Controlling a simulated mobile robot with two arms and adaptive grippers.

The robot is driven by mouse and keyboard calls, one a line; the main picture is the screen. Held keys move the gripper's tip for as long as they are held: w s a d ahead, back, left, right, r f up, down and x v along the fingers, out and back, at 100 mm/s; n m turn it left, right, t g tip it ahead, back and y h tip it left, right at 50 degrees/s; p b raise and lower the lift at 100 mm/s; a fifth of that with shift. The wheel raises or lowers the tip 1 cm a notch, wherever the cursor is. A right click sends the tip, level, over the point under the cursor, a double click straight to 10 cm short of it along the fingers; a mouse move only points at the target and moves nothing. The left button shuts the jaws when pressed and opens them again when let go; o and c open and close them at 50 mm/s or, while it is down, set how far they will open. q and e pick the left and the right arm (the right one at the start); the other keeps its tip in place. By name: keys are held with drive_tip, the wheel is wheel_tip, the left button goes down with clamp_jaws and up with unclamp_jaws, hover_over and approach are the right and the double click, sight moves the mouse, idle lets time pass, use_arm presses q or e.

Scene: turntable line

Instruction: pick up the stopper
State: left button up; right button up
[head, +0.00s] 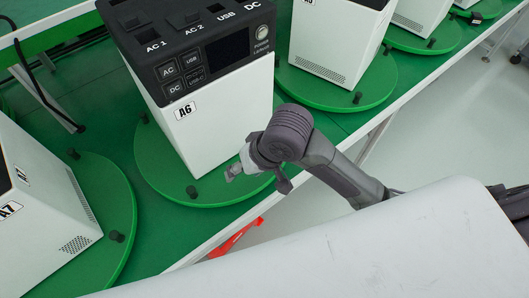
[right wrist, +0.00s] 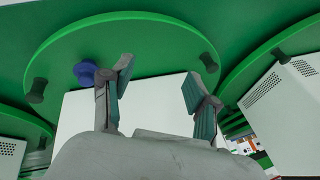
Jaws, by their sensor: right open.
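A blue knob-shaped stopper (right wrist: 85,72) shows in the right wrist view, on or near the green turntable (right wrist: 125,38), just left of my right gripper's left finger. I cannot pick it out in the head view. My right gripper (right wrist: 158,88) is open, with nothing between its fingers; the stopper is outside them. In the head view my right gripper (head: 257,178) is at the front right edge of the A6 turntable (head: 158,165), close to the white A6 box (head: 215,125). My left gripper is not in view.
Black pegs (head: 192,192) stand on the turntable rims. The A7 box (head: 45,205) stands on another turntable at left. More boxes stand on turntables at the upper right. A red object (head: 237,238) lies below the table edge. The floor at right is open.

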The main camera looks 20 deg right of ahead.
drive_tip(key=w+d+r+m+g+h, duration=0.1)
drive_tip(key=w+d+r+m+h, duration=0.4)
drive_tip(key=w+d+r+m, duration=0.15)
drive_tip(key=shift+n, duration=0.45)
drive_tip(key=f, duration=0.6)
drive_tip(key=shift+w+d+f, duration=0.25)
drive_tip(key=shift+d+f, duration=0.05)
drive_tip(key=shift+f, duration=0.1)
drive_tip(key=shift+w+f, duration=0.2)
drive_tip(key=shift+f, duration=1.3)
drive_tip(key=shift+w+f, duration=0.2)
drive_tip(key=shift+f, duration=1.25)
drive_tip(key=c, duration=0.8)
